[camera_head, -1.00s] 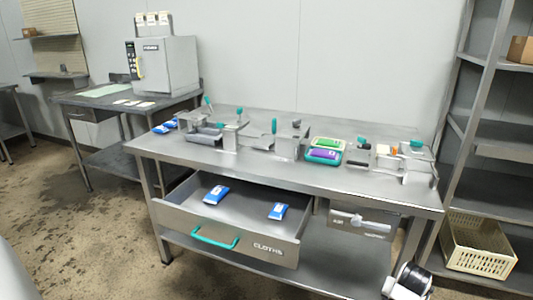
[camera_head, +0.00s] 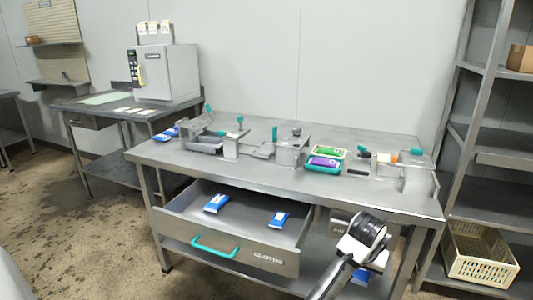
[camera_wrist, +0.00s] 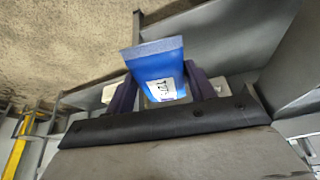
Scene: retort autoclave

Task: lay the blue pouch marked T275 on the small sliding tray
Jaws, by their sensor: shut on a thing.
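My gripper (camera_head: 357,262) is low in front of the table's right side in the head view. It is shut on a blue pouch (camera_head: 363,276), partly hidden there by my wrist. In the wrist view the pouch (camera_wrist: 158,66) stands between the two dark fingers (camera_wrist: 162,90). Its white label starts with what looks like "T"; the rest is too blurred to read. A shallow grey tray (camera_head: 204,147) sits in the fixtures on the tabletop's left part. I cannot tell whether it is the small sliding tray.
An open drawer (camera_head: 270,256) marked CLOTHS juts from the table (camera_head: 290,180), with two blue pouches (camera_head: 215,203) inside. More blue (camera_head: 166,134) lies at the tabletop's left end. A teal tray (camera_head: 312,167) holds purple and green pouches. Shelving (camera_head: 470,130) stands right, with a cream basket (camera_head: 480,255) low down.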

